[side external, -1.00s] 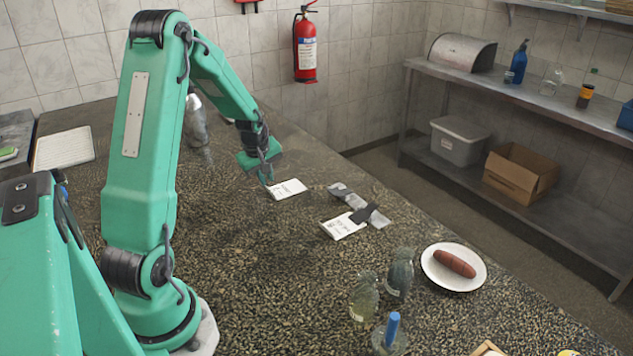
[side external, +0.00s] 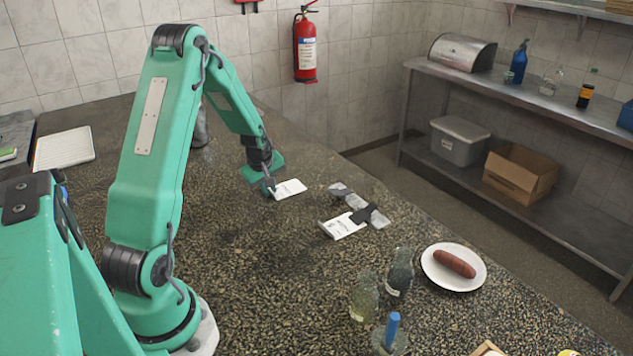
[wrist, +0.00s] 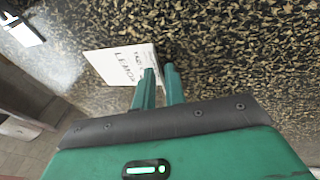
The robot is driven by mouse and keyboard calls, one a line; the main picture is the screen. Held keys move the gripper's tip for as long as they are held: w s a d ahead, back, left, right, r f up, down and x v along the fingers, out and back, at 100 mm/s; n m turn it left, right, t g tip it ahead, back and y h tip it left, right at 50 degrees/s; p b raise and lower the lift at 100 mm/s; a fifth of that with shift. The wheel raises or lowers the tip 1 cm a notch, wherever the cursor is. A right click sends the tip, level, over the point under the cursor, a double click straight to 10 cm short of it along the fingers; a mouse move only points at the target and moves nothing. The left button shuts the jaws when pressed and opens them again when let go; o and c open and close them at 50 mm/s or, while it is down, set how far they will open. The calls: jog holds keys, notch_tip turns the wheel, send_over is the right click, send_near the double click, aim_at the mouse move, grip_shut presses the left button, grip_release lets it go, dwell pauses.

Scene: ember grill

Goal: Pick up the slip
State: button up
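A white slip (side external: 290,188) lies flat on the speckled counter just right of my gripper. It also shows in the wrist view (wrist: 112,65), with printed text that seems to read LEMON. My gripper (side external: 269,187) is low at the slip's near left end. In the wrist view my gripper (wrist: 158,70) has its two green fingers a little apart, with a narrow gap between them. One finger overlaps the slip's edge in the picture and the other is just past it. I cannot tell if the fingers touch the slip.
A second white card (side external: 342,227) lies to the right, beside a grey and black strip (side external: 362,212). Two glass bottles (side external: 364,296) (side external: 400,272) and a plate (side external: 438,276) with a sausage (side external: 455,263) stand nearer the front right. The counter's middle is clear.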

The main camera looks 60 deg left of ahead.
dwell(0.3)
grip_shut()
jog(key=shift+r, duration=0.1)
jog(key=shift+r, duration=0.75)
notch_tip(320, 180, up, 2)
jog(key=shift+r, duration=0.1)
jog(key=w+d+r, duration=0.2)
jog(key=d+r, duration=0.5)
jog(key=d, duration=0.4)
jog(key=shift+d+h, duration=0.25)
jog(key=shift+h, duration=0.15)
